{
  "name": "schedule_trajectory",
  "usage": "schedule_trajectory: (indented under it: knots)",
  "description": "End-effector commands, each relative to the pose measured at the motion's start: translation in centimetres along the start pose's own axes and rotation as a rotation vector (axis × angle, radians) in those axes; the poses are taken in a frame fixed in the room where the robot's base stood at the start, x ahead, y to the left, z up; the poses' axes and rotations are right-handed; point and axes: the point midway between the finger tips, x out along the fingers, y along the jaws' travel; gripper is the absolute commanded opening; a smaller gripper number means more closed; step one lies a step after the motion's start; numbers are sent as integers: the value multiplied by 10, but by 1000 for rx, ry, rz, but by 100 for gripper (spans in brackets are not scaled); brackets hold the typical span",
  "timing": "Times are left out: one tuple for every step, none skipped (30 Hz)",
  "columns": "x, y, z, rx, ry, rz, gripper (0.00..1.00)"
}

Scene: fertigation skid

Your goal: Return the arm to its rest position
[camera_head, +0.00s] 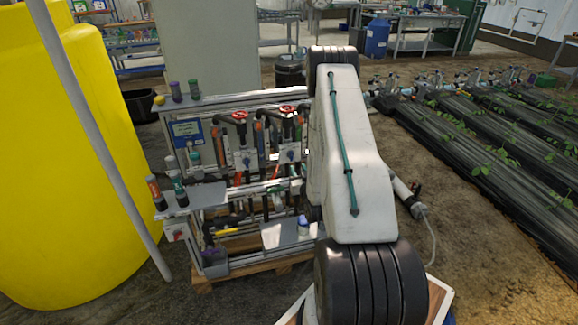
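My arm fills the middle of the head view, with its white link and black joints raised in front of the fertigation skid (225,105). A green cable runs along the link. My gripper is not visible; the arm hides whatever lies directly behind it. The skid is a metal frame with red-handled valves (239,117), pipes and gauges, and my arm covers its right part.
A large yellow tank (65,170) stands at left with a grey pole (95,130) before it. Small bottles (176,91) stand on the skid's shelves. Plant rows (480,140) lie at right, with open floor between.

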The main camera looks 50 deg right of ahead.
Motion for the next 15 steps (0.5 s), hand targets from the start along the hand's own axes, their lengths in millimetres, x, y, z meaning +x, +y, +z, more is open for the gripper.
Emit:
schedule_trajectory:
  knots:
    - [0, 0, 0, 0, 0, 0, 32]
    - [0, 0, 0, 0, 0, 0, 32]
    - [0, 0, 0, 0, 0, 0, 32]
    - [0, 0, 0, 0, 0, 0, 32]
    - [0, 0, 0, 0, 0, 0, 32]
    - [0, 0, 0, 0, 0, 0, 32]
    - [0, 0, 0, 0, 0, 0, 32]
    - [0, 0, 0, 0, -1, 0, 32]
    - [0, 0, 2, 0, -8, 0, 32]
    - [0, 0, 4, 1, -20, 0, 32]
    - [0, 0, 8, 1, -38, -1, 32]
    - [0, 0, 15, 1, -75, 0, 32]
    - [-1, 0, 23, 2, -113, 1, 32]
    - [-3, 0, 33, 3, -162, 2, 32]
    - [-9, 0, 49, 5, -243, 6, 32]
